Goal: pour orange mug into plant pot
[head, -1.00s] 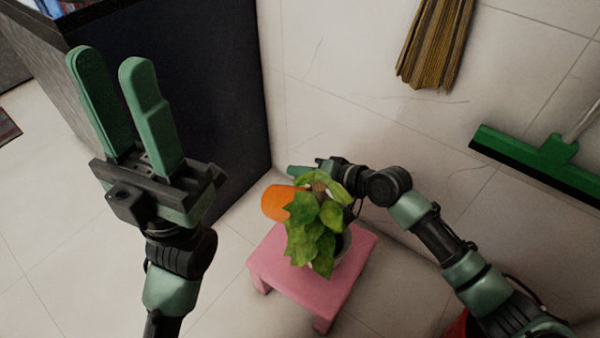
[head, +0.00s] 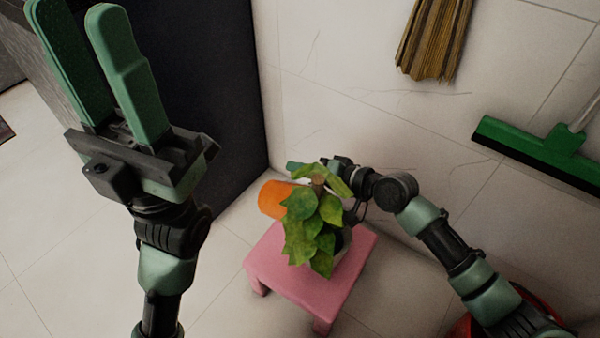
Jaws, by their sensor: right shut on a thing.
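The orange mug (head: 273,199) is tilted on its side beside the plant, above the pink stool. My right gripper (head: 312,170) reaches in from the right behind the leaves and is shut on the mug; the contact is mostly hidden by the plant. The plant pot (head: 343,243) stands on the stool, largely covered by green leaves (head: 313,225). The mug's opening is not clearly visible. My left gripper (head: 92,55) is raised at the upper left, open and empty, fingers pointing up, far from the mug and pot.
The pink stool (head: 290,285) stands on the tiled floor near the wall. A dark cabinet (head: 205,80) rises at the left behind my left gripper. A broom (head: 435,40) and a green squeegee (head: 555,148) are at the right. A red object (head: 462,327) is partly hidden behind my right arm.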

